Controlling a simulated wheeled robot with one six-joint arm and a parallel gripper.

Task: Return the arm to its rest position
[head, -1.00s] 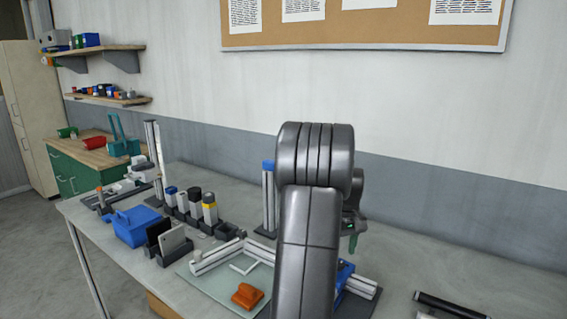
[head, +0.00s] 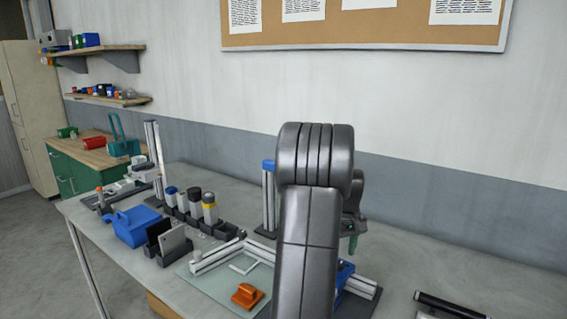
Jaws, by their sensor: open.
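My arm (head: 308,240) rises in the middle of the head view and bends over at its top joint. My gripper (head: 353,238) shows only in part at the arm's right side, pointing down above the grey table (head: 440,255). Its greenish fingertips hang clear of the tabletop, and I see nothing held in them. My arm hides the rest of the gripper and part of the table behind it.
An orange block (head: 247,296) lies on a pale mat (head: 205,283) left of my arm. A blue bin (head: 136,226), several capped canisters (head: 209,208) and a blue-topped post (head: 268,190) stand further back. A dark bar (head: 452,304) lies at right. The table's right side is mostly clear.

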